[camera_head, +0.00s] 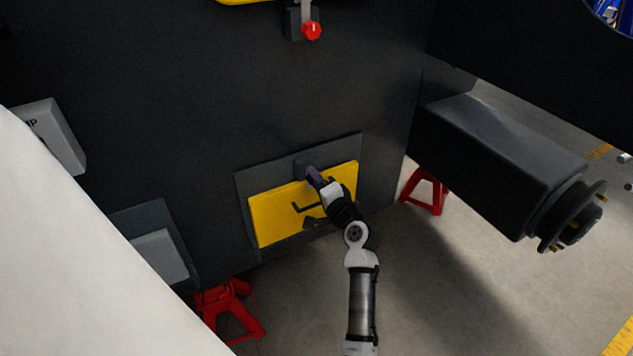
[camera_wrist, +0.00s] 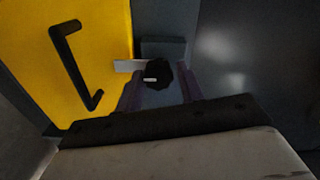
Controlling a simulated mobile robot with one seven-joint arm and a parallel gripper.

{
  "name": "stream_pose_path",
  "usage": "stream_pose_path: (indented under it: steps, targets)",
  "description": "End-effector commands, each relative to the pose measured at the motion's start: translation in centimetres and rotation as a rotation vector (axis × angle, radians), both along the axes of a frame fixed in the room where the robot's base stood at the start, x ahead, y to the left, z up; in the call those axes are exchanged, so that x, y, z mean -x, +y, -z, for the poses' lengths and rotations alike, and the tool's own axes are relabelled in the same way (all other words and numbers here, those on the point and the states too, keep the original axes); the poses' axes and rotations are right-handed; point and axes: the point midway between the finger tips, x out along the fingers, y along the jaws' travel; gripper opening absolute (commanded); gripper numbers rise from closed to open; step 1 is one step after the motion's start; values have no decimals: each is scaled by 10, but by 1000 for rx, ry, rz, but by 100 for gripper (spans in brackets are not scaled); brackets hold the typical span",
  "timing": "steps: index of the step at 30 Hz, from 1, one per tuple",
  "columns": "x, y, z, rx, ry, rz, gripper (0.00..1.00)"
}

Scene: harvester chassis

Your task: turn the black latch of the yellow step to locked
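The yellow step (camera_head: 278,214) is a flat panel upright in a dark frame low on the chassis wall; it also fills the left of the wrist view (camera_wrist: 97,40). The black latch (camera_wrist: 158,71) is a round knob with a small white mark. A pale bar (camera_wrist: 127,66) reaches left from it over the step's edge. My gripper (camera_head: 314,176) is at the step's upper edge. In the wrist view my gripper (camera_wrist: 160,88) is open, its purple fingers on either side of the knob with visible gaps. In the head view my gripper hides the latch.
Red jack stands (camera_head: 229,308) are on the floor on both sides. A dark axle box with a hub (camera_head: 497,165) juts out at right. A red-knobbed lever (camera_head: 311,30) is above.

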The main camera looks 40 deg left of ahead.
Motion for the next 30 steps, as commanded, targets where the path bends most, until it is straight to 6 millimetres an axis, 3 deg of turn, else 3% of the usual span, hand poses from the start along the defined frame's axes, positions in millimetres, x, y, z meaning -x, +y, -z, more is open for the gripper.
stream_pose_path:
  steps: [3,14,19,30]
  targets:
    - [0,0,1,1,0,-1,53]
    - [2,-5,2,3,1,-1,53]
    - [13,-29,4,3,2,0,53]
    - [43,-104,4,2,1,2,53]
